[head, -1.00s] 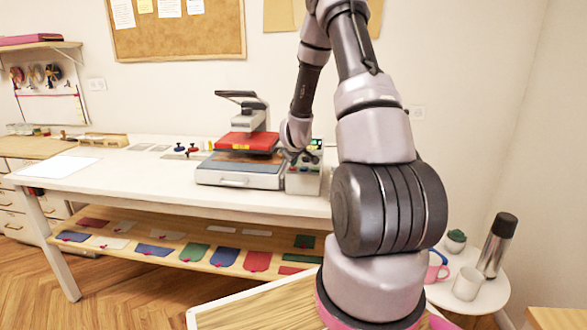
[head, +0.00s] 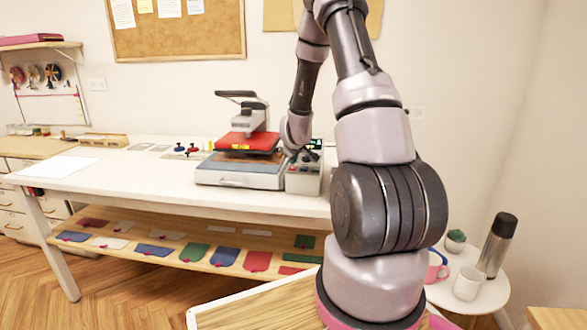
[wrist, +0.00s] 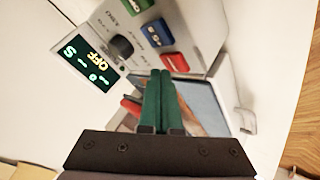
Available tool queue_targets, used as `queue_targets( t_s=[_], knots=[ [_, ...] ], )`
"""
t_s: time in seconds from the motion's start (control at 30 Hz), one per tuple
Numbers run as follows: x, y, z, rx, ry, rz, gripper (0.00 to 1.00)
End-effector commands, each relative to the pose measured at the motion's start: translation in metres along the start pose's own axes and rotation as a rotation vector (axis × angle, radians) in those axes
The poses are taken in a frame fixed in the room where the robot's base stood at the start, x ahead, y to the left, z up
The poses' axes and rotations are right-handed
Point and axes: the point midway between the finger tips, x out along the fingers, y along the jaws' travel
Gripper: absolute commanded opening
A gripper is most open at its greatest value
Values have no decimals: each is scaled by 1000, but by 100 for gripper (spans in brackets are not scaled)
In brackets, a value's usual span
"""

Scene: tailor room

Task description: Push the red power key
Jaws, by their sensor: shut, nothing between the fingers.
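The control box (head: 303,181) stands at the right end of the heat press. In the wrist view its panel (wrist: 196,25) carries a green key (wrist: 137,4), a blue key (wrist: 156,33), a red key (wrist: 177,62) and a dark knob (wrist: 122,46). In the head view my gripper (head: 304,157) is above the box, and my wrist partly hides the panel.
The heat press (head: 240,174) with its red upper plate (head: 248,142) stands open left of the box. The white table (head: 120,170) is mostly clear to the left. A side table (head: 490,294) with mugs and a flask is at the right.

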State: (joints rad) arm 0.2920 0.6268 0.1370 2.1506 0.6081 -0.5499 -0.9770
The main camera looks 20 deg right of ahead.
Motion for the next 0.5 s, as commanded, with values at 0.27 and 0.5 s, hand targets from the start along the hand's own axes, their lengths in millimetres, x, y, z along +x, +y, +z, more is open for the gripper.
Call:
queue_targets(
  t_s=[0.27, 0.5],
  knots=[
    [-9, 6, -8, -2, 3, 1, 0],
    [-26, 18, -20, -2, 4, 2, 0]
  ],
)
